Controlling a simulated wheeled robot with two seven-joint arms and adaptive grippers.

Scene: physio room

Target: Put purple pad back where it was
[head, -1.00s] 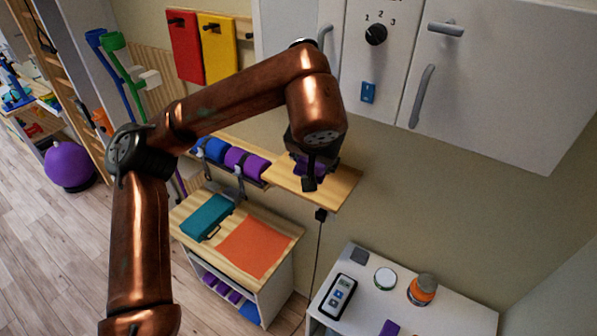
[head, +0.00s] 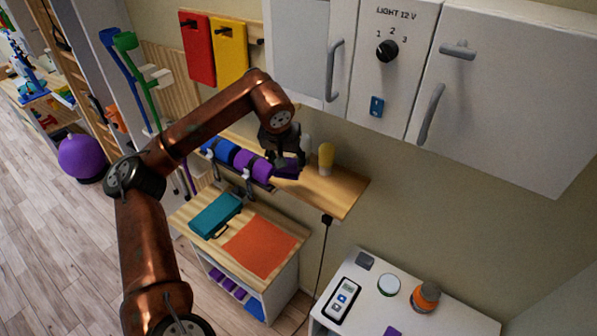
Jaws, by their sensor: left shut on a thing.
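My left gripper (head: 287,160) is shut on a purple pad (head: 289,172), partly hidden by the fingers. It is over the left part of the wooden wall shelf (head: 342,190), close to the right end of the roll rack. I cannot tell whether the pad touches the shelf. A purple roll (head: 252,165) lies on the rack, just left of the gripper, next to a blue roll (head: 220,149). Another purple item (head: 392,331) shows at the bottom edge, on the white table. My right gripper is not in view.
The shelf's right end is clear. Below stands a wooden-topped cabinet (head: 180,217) with a teal case (head: 215,213) and orange mat (head: 260,247). White cupboards (head: 505,90) hang above.

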